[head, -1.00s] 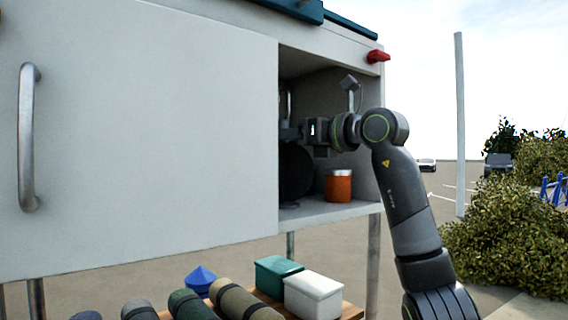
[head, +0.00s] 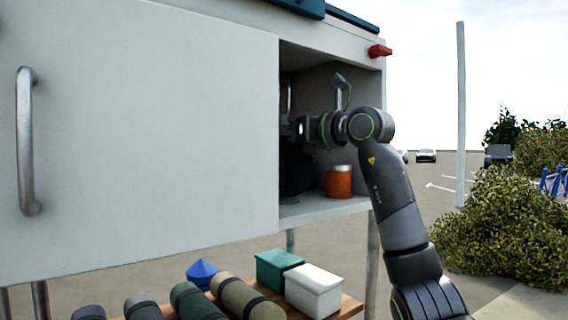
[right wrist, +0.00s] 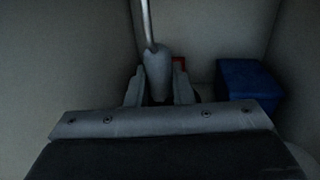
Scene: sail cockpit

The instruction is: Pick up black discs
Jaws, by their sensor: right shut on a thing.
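A dark, round, black shape (head: 295,172), perhaps a black disc, stands in the open cabinet, partly hidden by the cabinet's front panel. My right gripper reaches into the cabinet above this shape; the panel's edge hides its fingertips in the head view. In the right wrist view my right gripper (right wrist: 159,90) is shut on a grey rounded piece (right wrist: 157,68) with a thin metal rod rising from it. I cannot tell whether this piece joins the black shape. The rod (head: 289,98) seems to show by the panel edge. My left gripper is not in view.
An orange canister (head: 339,184) stands on the cabinet floor just right of the black shape. A blue box (right wrist: 248,82) sits to the right in the wrist view. The cabinet front panel (head: 150,150) closes off the left. Below are several rolls and boxes.

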